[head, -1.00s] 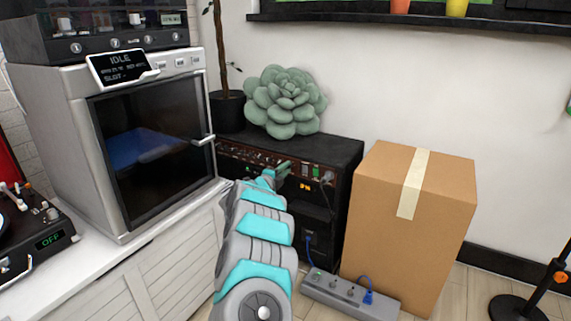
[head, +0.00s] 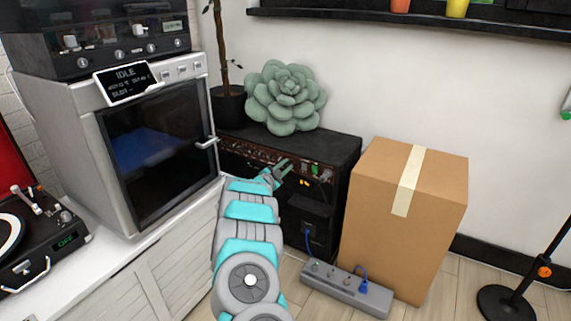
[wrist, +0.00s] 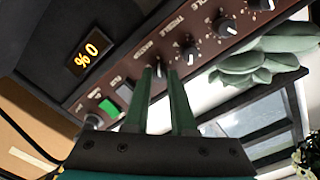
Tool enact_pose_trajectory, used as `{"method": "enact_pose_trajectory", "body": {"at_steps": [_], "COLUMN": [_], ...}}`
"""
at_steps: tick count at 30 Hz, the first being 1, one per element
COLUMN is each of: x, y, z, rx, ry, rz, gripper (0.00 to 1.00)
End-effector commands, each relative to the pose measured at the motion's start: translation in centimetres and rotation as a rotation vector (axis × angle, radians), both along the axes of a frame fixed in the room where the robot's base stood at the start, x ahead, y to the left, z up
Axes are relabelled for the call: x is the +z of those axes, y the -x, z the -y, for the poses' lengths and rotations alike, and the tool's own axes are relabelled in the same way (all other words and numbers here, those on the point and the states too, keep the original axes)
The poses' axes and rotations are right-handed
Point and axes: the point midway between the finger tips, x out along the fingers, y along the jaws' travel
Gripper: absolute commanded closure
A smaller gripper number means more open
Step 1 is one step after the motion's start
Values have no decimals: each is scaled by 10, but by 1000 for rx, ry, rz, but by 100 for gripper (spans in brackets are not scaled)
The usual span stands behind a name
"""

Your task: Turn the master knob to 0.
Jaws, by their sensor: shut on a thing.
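The black amplifier (head: 335,150) stands against the wall, with a brown control panel along its upper front. My gripper (head: 284,168) reaches that panel. In the wrist view, the green fingers of my gripper (wrist: 160,72) are shut on the master knob (wrist: 160,69), beside the MASTER lettering. The fingers hide most of this knob. A lit green switch (wrist: 109,106) sits on the panel near the fingers.
More knobs (wrist: 190,52) line the panel close to the fingers. A succulent (head: 286,98) sits on the amplifier. A cardboard box (head: 440,215) stands to its right, a power strip (head: 345,291) lies in front, and a white oven-like machine (head: 160,140) is at left.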

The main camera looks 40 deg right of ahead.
Motion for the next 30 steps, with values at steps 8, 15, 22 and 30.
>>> {"method": "enact_pose_trajectory", "body": {"at_steps": [8,15,22,30], "x": [0,0,0,0], "y": [-1,-1,-1,0], "z": [-1,-1,-1,0], "rx": [2,3,3,1], "ry": [15,15,15,15], "rz": [-37,-38,-38,-37], "gripper": [100,100,63,46]}}
